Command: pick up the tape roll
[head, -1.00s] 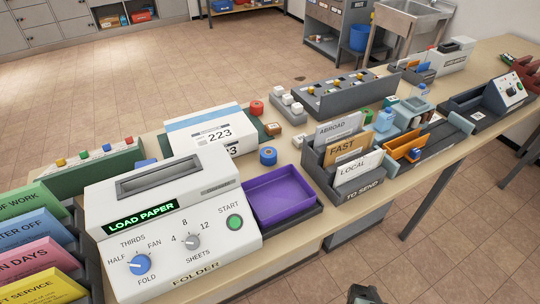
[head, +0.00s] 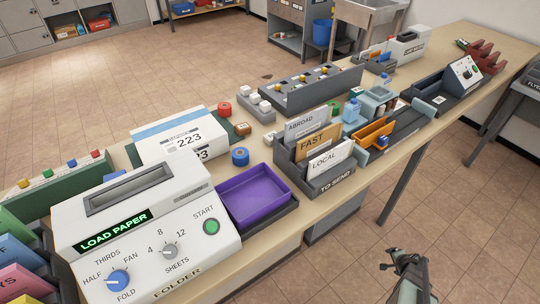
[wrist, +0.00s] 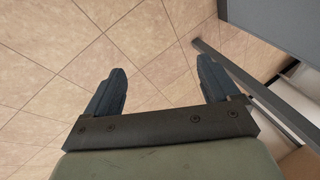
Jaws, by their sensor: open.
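Small roll-shaped things stand on the bench: a blue one (head: 240,157) behind the purple tray, a red one (head: 224,108) further back, and a green one (head: 333,107) behind the letter holder. I cannot tell for sure which of them is the tape roll. My gripper (head: 393,258) is at the lower right in the head view, out over the floor in front of the bench and apart from all of them. In the wrist view my gripper (wrist: 160,72) has its two fingers wide apart, with only floor tiles between them.
The folder machine (head: 145,235) and purple tray (head: 253,188) take up the near bench. The letter holder (head: 325,185) stands right of the tray, with a dark grey tray (head: 435,95) further right. A bench leg (wrist: 250,85) crosses the wrist view's right side.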

